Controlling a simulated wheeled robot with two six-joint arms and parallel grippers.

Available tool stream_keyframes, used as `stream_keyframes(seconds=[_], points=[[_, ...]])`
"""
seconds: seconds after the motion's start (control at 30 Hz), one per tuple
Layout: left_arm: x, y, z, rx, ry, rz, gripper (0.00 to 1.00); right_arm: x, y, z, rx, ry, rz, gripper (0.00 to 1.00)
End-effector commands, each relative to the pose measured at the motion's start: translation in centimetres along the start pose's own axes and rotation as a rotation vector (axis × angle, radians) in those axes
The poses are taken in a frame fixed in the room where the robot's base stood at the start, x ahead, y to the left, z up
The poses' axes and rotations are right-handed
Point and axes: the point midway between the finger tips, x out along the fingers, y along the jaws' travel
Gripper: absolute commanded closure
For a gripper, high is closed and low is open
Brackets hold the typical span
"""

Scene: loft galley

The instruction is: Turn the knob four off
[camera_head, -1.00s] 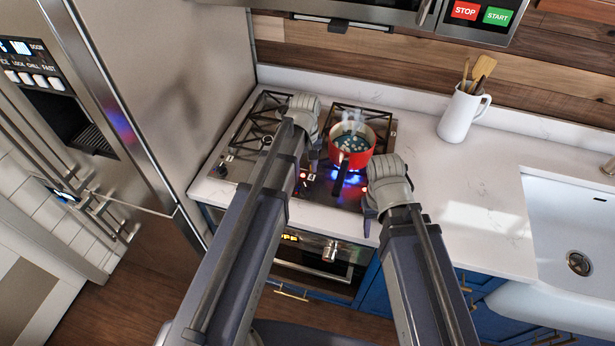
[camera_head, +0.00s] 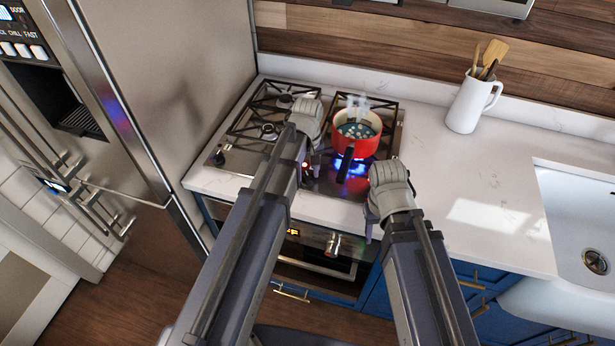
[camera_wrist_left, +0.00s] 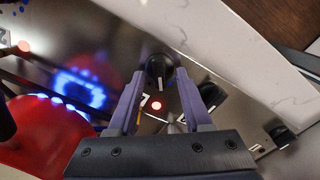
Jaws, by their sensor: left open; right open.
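A black knob (camera_wrist_left: 157,69) with a white pointer line sits at the front of the cooktop (camera_head: 232,160), with a lit red light (camera_wrist_left: 156,105) beside it. My left gripper (camera_wrist_left: 161,78) is open, its two fingers on either side of this knob; whether they touch it I cannot tell. In the head view my left gripper (camera_head: 311,150) hides most of the knob area, and I cannot read a number there. A red pot (camera_head: 370,146) stands steaming over a blue flame (camera_head: 350,168). My right gripper (camera_head: 371,212) is open and empty near the counter's front edge.
More black knobs (camera_wrist_left: 212,93) (camera_wrist_left: 281,134) lie along the cooktop front. The pot's dark handle (camera_head: 345,165) points toward me, between my grippers. A white utensil jug (camera_head: 467,106) stands back right. The counter (camera_head: 450,170) right of the cooktop is clear.

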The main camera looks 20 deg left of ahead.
Motion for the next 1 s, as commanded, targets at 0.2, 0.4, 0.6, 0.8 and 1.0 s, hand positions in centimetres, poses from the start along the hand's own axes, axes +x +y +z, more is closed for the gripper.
stream_keyframes(seconds=[0.2,0.4,0.6,0.8,1.0], points=[[-0.01,0.0,0.0,0.0,0.0,0.0,0.5,-0.01,0.0,0.0,0.0,0.0,0.0,0.5],[-0.01,0.0,0.0,0.0,0.0,0.0,0.7,-0.01,0.0,0.0,0.0,0.0,0.0,0.5],[-0.01,0.0,0.0,0.0,0.0,0.0,0.93,-0.01,0.0,0.0,0.0,0.0,0.0,0.5],[-0.01,0.0,0.0,0.0,0.0,0.0,1.0,-0.01,0.0,0.0,0.0,0.0,0.0,0.5],[-0.01,0.0,0.0,0.0,0.0,0.0,1.0,-0.01,0.0,0.0,0.0,0.0,0.0,0.5]])
